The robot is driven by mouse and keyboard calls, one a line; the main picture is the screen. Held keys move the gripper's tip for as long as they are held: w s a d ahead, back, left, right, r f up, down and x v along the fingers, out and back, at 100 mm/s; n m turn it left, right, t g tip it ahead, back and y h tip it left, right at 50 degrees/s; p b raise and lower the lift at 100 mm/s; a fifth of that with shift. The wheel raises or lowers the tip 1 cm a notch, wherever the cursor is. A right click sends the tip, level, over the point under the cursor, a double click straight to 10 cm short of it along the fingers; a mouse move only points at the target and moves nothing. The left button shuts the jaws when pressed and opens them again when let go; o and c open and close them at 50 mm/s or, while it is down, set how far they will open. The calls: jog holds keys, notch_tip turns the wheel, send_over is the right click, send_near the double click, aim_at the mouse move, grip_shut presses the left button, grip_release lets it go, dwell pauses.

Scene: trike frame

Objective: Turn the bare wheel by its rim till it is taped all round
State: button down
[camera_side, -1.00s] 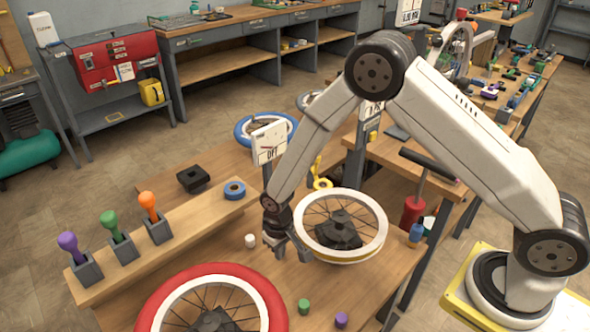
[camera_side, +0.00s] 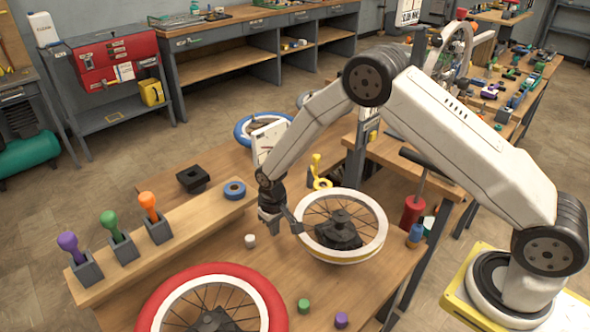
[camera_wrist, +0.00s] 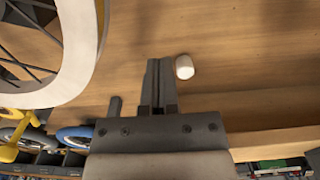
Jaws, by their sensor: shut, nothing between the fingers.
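The bare wheel (camera_side: 374,242) lies flat on a dark hub stand on the bench, with a white rim and dark spokes. Yellow shows along the lower front edge of its rim; how far round it runs is hidden. Its white rim also shows at the upper left of the wrist view (camera_wrist: 78,60). My gripper (camera_side: 297,227) is just left of the rim, its fingers shut and empty. In the wrist view the fingers (camera_wrist: 158,64) are together over bare wood, apart from the rim.
A small white cap (camera_side: 250,241) stands left of my gripper. A red-tyred wheel (camera_side: 160,301) lies in front, with green (camera_side: 303,306) and purple (camera_side: 341,320) caps beside it. A wooden rail (camera_side: 190,221) holds coloured-handled tools. A yellow tape tool (camera_side: 319,182) stands behind the wheel.

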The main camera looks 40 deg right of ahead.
jog(key=shift+s+d, duration=0.5)
jog(key=shift+d, duration=0.3)
jog(key=shift+s+d, duration=0.5)
jog(key=shift+d, duration=0.25)
dwell(0.4)
jog(key=s+a, duration=0.6)
jog(key=s, duration=0.4)
jog(key=shift+s, duration=0.2)
jog(key=shift+a, duration=0.1)
jog(key=w+a, duration=0.2)
jog(key=a, duration=0.1)
jog(key=shift+w+a, duration=0.1)
jog(key=shift+a, duration=0.05)
jog(key=shift+w, duration=0.1)
